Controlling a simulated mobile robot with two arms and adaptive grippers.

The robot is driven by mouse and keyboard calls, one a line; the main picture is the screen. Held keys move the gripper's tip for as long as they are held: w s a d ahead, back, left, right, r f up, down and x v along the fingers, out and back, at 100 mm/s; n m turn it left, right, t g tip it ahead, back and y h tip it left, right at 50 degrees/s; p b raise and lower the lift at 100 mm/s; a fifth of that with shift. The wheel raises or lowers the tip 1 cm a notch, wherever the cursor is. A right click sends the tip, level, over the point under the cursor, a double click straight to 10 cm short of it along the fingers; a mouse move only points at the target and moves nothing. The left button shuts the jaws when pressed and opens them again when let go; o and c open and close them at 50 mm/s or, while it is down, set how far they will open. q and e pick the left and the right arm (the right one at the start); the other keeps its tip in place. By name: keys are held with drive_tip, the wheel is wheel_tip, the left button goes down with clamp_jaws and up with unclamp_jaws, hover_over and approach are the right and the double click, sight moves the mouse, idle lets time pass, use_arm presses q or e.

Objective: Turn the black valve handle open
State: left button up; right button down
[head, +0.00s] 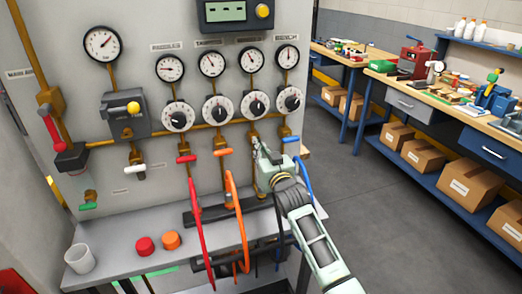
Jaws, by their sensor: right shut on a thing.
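A row of small brass valves with coloured handles runs across the grey panel (140,70). The red handle (186,158), orange handle (223,152) and blue handle (290,139) show. Between orange and blue, my right gripper (257,147) reaches in from the lower right to the brass valve there. It is shut on the handle at that valve, which I take to be the black one. The fingers hide most of this handle, so its angle cannot be told. My left gripper is not in view.
Gauges and black-and-white dials sit above the valves. A red hose (196,225) and an orange hose (238,220) hang close left of my gripper, a blue hose (303,178) to its right. A white cup (79,258) and two round knobs sit on the ledge. Workbenches stand behind right.

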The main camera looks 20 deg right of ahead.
drive_tip(key=c, duration=1.8)
unclamp_jaws()
drive_tip(key=s, duration=1.2)
drive_tip(key=shift+d, duration=0.2)
